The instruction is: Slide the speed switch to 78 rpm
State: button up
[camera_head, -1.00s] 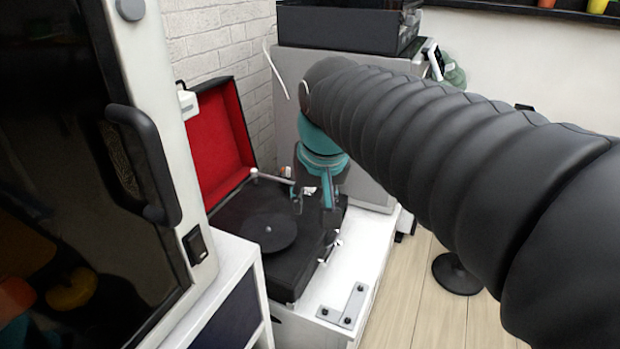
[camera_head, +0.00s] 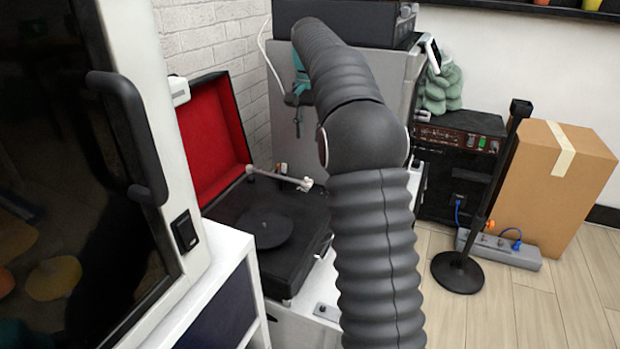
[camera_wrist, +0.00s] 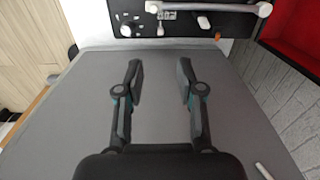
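The record player (camera_head: 292,215) is an open black case with a red-lined lid (camera_head: 212,130), a dark platter (camera_head: 265,230) and a silver tonearm (camera_head: 280,178). In the wrist view, the player's deck (camera_wrist: 185,32) is at the top edge, with several small light knobs or levers; I cannot tell which is the speed switch. My gripper (camera_wrist: 158,75) is open and empty, its fingers apart over a grey surface, clear of the deck. In the head view, my gripper (camera_head: 298,108) is raised behind the player, partly hidden by my arm.
A grey cabinet (camera_head: 283,130) stands close behind my gripper. A white-framed cabinet with a black handle (camera_head: 130,135) fills the left. A black stand (camera_head: 458,270), a power strip (camera_head: 500,250) and a cardboard box (camera_head: 555,190) are on the right, with open wooden floor in front.

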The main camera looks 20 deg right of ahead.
jog(key=f+b, duration=0.1)
jog(key=f, duration=0.4)
jog(key=f+b, duration=0.1)
jog(key=f, duration=0.4)
jog(key=w+f+b, duration=0.1)
jog(key=f, duration=0.4)
jog(key=shift+w+d, duration=0.1)
jog(key=shift+d, duration=0.3)
jog(key=shift+c, duration=0.2)
grip_shut()
